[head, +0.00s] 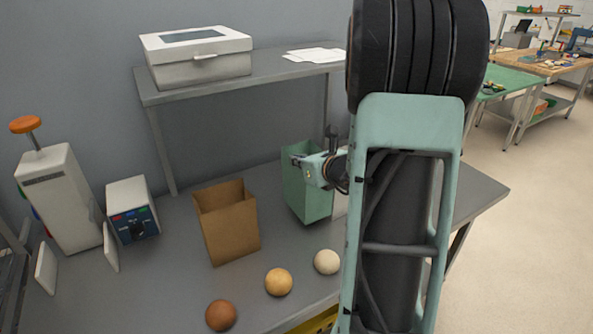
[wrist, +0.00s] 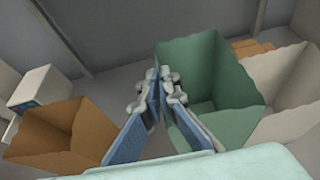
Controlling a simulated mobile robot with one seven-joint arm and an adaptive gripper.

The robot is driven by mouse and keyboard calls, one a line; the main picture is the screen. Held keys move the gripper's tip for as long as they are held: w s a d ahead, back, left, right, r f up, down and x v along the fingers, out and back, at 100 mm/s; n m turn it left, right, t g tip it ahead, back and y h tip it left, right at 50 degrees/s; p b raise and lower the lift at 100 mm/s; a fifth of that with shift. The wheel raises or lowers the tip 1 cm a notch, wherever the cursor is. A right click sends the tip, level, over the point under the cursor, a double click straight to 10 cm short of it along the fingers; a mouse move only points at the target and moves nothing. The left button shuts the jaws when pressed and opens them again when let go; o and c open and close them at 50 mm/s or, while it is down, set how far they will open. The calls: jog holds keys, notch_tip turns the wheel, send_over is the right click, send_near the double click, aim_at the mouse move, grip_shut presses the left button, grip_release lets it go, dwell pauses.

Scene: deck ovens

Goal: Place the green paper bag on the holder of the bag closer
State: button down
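The green paper bag (head: 307,190) is open-topped and upright, right of the brown bag; I cannot tell whether its base touches the table. In the wrist view the green bag (wrist: 215,75) opens towards me. My gripper (head: 303,163) is at its upper rim. In the wrist view the fingers of my gripper (wrist: 160,85) converge across the bag's left wall, one outside and one inside, and appear shut on it. A tall white machine (head: 60,195) with an orange-knobbed lever at far left may be the bag closer. I cannot make out its holder clearly.
A brown bag (head: 228,225) stands between the green bag and a white control box (head: 133,210). Two upright white plates (head: 46,268) stand near the machine. A white bag (wrist: 285,85) is right of the green one. Several buns (head: 279,282) lie in front. A raised shelf (head: 240,80) is behind.

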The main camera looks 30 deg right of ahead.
aim_at(298, 182)
jog(key=shift+f, duration=1.8)
jog(key=shift+f, duration=0.2)
jog(key=c, duration=2.2)
grip_release()
jog(key=shift+o, duration=0.2)
jog(key=shift+r, duration=0.1)
